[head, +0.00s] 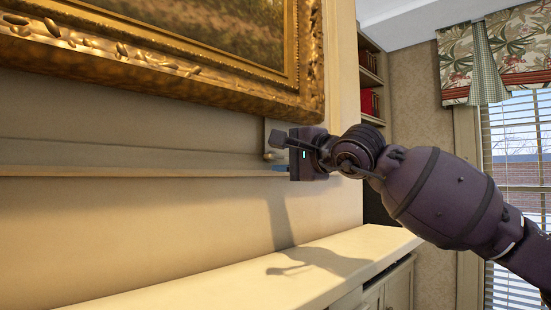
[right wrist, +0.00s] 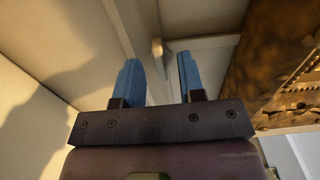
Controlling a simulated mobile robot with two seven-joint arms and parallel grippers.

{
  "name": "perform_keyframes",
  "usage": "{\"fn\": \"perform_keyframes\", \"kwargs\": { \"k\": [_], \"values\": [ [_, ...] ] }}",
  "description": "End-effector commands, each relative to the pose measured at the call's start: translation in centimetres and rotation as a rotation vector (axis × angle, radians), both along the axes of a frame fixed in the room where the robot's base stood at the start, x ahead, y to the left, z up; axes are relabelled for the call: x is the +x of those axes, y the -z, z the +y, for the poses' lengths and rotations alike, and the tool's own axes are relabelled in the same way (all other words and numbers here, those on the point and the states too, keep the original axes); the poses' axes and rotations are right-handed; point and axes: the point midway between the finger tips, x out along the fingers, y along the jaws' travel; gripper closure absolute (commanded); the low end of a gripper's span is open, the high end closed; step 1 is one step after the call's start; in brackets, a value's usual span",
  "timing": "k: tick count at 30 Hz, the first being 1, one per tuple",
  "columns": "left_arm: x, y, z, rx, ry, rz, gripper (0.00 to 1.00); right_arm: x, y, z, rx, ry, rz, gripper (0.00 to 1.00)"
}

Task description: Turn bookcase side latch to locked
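The latch is a small pale knob or lever (right wrist: 157,47), seen in the right wrist view just beyond my fingertips and nearer the left one. In the head view, a small metal piece that looks like the latch (head: 269,155) shows on the panel below the picture frame, just left of my gripper. My right gripper (right wrist: 158,60) is open, with a gap between its two blue fingers and nothing in it. In the head view my right gripper (head: 280,168) is close to the panel and partly hides the latch area. The latch's exact setting is not clear. My left gripper is not in view.
A large gilt picture frame (head: 180,62) hangs just above my gripper. A cream ledge (head: 230,275) runs below it, with my arm's shadow on it. Bookshelves with red books (head: 370,102) and a window (head: 515,150) stand to the right.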

Motion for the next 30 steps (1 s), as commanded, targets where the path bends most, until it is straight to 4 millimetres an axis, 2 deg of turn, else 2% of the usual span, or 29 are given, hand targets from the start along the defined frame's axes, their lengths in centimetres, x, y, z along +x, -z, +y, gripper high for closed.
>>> {"fn": "perform_keyframes", "kwargs": {
  "k": [6, 13, 19, 30],
  "values": [
    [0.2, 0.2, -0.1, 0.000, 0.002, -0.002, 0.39, -2.8, 0.1, -3.0, -0.001, 0.002, -0.002, 0.64],
    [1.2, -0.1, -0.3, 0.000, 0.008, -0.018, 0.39, -5.1, 0.0, -5.3, 0.000, 0.001, -0.001, 0.64],
    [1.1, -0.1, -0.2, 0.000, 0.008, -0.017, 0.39, -5.9, 0.0, -6.0, 0.000, 0.000, 0.000, 0.64],
    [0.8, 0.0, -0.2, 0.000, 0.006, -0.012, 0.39, -6.0, 0.0, -6.0, 0.000, 0.000, -0.001, 0.64]
  ]
}}
